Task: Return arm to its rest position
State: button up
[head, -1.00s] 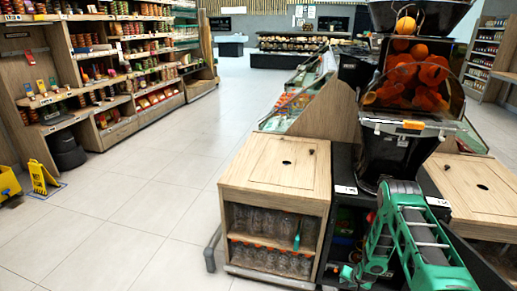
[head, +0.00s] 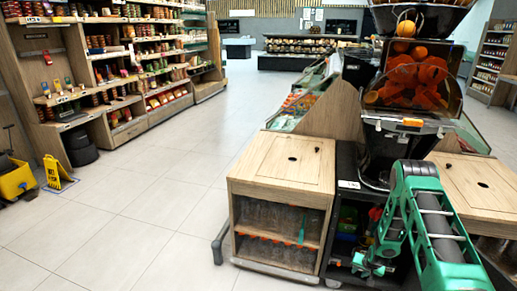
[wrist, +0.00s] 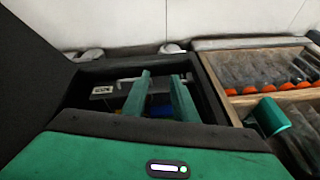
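My green arm (head: 430,215) is bent down in front of the juicer at the right of the head view. My gripper (head: 362,264) hangs low beside the dark open shelf under the juicer; it is small and partly hidden there. In the wrist view my gripper (wrist: 163,82) shows two green fingers set apart with nothing between them.
A wooden cabinet (head: 283,165) with rows of clear orange-capped bottles stands left of my arm. Another wooden counter (head: 480,190) stands right. A yellow floor sign (head: 55,173) and mop bucket (head: 15,180) are far left. The tiled floor (head: 150,215) is open between.

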jog(key=s+d+r+g+h, duration=0.1)
jog(key=s+d+r, duration=0.1)
jog(key=r, duration=1.3)
jog(key=s+d+r+g, duration=0.1)
jog(key=s+d+r, duration=0.15)
jog(key=r, duration=1.25)
jog(key=s+a+r+g, duration=0.1)
jog(key=s+a+r, duration=0.1)
jog(key=s+r, duration=1.2)
jog(key=s+a+r, duration=0.2)
jog(key=s+r, duration=0.2)
jog(key=s, duration=0.5)
jog(key=s+a+r+g+y, duration=0.1)
jog(key=s+a+r, duration=0.2)
jog(key=s, duration=0.5)
jog(key=s+a+r, duration=0.3)
jog(key=s+r, duration=0.3)
jog(key=s, duration=0.3)
jog(key=shift+s+m+g+y, duration=0.3)
jog(key=shift+m+y, duration=0.1)
jog(key=shift+w, duration=0.1)
